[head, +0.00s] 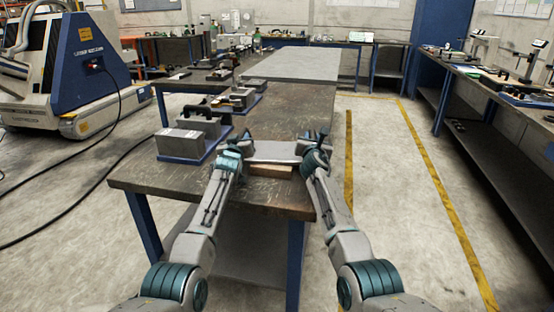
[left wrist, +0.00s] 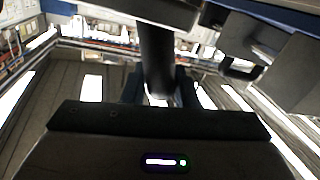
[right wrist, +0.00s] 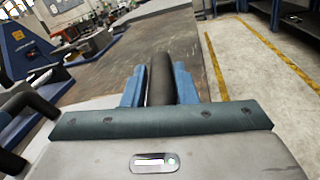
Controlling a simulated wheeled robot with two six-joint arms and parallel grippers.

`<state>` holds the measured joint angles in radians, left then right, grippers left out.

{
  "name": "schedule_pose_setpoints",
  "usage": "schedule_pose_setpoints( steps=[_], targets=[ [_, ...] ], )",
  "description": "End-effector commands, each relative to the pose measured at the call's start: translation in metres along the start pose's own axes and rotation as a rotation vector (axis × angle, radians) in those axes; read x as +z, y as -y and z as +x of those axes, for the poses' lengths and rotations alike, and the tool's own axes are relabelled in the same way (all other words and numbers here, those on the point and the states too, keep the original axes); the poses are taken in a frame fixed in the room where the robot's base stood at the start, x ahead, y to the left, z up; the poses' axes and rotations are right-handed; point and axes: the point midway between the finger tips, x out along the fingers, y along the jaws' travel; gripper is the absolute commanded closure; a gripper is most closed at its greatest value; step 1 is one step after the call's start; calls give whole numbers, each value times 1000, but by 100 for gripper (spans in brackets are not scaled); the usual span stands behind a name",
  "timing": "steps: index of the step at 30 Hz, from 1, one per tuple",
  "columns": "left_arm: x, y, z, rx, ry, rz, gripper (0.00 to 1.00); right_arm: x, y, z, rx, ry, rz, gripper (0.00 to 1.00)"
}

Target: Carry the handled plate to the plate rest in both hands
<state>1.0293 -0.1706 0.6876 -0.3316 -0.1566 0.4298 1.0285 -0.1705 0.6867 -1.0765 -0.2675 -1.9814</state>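The handled plate (head: 275,151) is a flat grey plate near the right side of the dark workbench, between my two grippers. My left gripper (head: 229,152) is at its left end, with its fingers on either side of a dark handle (left wrist: 156,55) in the left wrist view. My right gripper (head: 316,152) is at its right end, its blue fingers closed around a black handle (right wrist: 160,80). I cannot pick out the plate rest for certain.
Grey blocks on a blue base (head: 185,158) stand close left of my left gripper. More fixtures (head: 238,97) line the bench's left side. A light grey slab (head: 292,64) lies at the far end. The bench (head: 285,105) is clear beyond the plate.

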Motion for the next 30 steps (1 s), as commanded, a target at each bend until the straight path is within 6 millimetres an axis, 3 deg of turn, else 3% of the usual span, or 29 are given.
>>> schedule_pose_setpoints(
  steps=[1, 3, 17, 30],
  targets=[
    [-2, -2, 0, 2, -2, 0, 64, 1, -2, 0, 2, 1, 0, 64],
    [-2, -2, 0, 1, -2, -1, 54, 2, -1, 0, 1, 1, 1, 54],
    [-1, 0, -7, -1, -2, -3, 54, 1, 0, 0, -1, 0, 2, 54],
    [-2, -1, -59, 1, -4, -4, 54, 1, 0, 0, -2, 0, 2, 54]
  ],
)
